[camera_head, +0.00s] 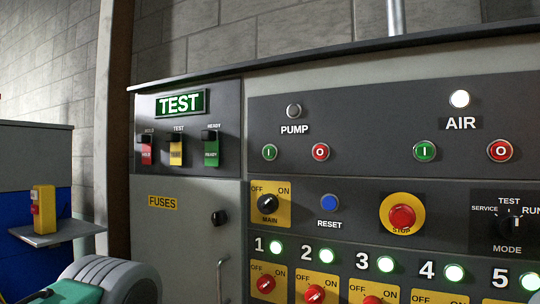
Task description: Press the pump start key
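The pump start key is the green round button marked "I" (269,152), on the upper dark panel below and left of the "PUMP" label (294,129). The red pump key marked "O" (320,152) sits to its right. The round pump lamp (294,111) above the label is grey and unlit. The green key is unobstructed, with nothing touching it. Neither of my grippers shows in the head view.
The "AIR" group has a lit white lamp (459,99), a green key (424,151) and a red key (499,150). Below are a blue reset button (328,203), a red stop button (401,216) and several rotary switches. A handle (220,278) stands out lower left.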

